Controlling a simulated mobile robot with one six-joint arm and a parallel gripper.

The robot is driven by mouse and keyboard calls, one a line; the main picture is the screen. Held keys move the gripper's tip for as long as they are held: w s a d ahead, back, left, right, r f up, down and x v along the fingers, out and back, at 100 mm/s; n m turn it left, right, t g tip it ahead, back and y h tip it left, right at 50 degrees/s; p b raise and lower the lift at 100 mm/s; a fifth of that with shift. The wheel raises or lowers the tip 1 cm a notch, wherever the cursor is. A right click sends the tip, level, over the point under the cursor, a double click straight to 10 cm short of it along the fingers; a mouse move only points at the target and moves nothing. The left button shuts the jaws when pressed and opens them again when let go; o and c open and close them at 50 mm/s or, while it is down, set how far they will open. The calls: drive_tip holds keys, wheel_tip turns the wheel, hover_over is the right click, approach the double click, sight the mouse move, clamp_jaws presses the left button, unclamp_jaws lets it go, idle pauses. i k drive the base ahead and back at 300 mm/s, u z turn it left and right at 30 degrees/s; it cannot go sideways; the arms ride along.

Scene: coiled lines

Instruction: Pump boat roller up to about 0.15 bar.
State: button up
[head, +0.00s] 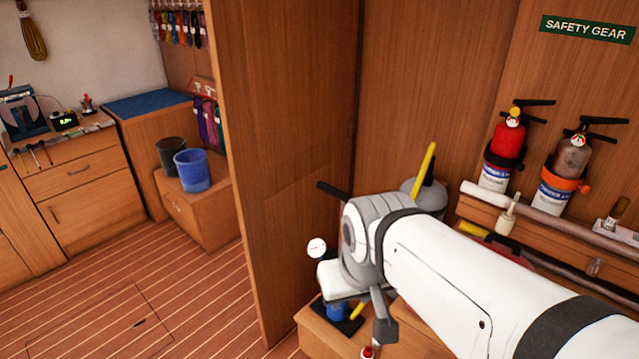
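A white round gauge dial (317,247) shows left of my arm's wrist. Below it a blue cylinder (336,312) stands on a black base plate (345,326) on a low wooden box; these look like parts of a pump, mostly hidden by my arm. A black bar (333,191) juts out above the wrist, perhaps the pump's handle. A short yellow piece (358,311) lies beside the cylinder. I cannot pick out the boat roller for certain. My gripper (383,328) is at the wrist's lower end, mostly hidden; its fingers cannot be read.
A wooden partition (290,150) stands left of my arm. Behind my arm is a rounded grey object (430,193) with a yellow stick. Fire extinguishers (508,140) hang on the right wall. Blue (192,170) and dark (171,156) buckets sit at left. The striped floor (170,290) is clear.

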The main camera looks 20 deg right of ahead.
sight(342, 197)
drive_tip(key=z, duration=0.05)
drive_tip(key=k, duration=0.9)
drive_tip(key=u, duration=0.35)
drive_tip(key=i, duration=1.55)
drive_tip(key=z, duration=0.45)
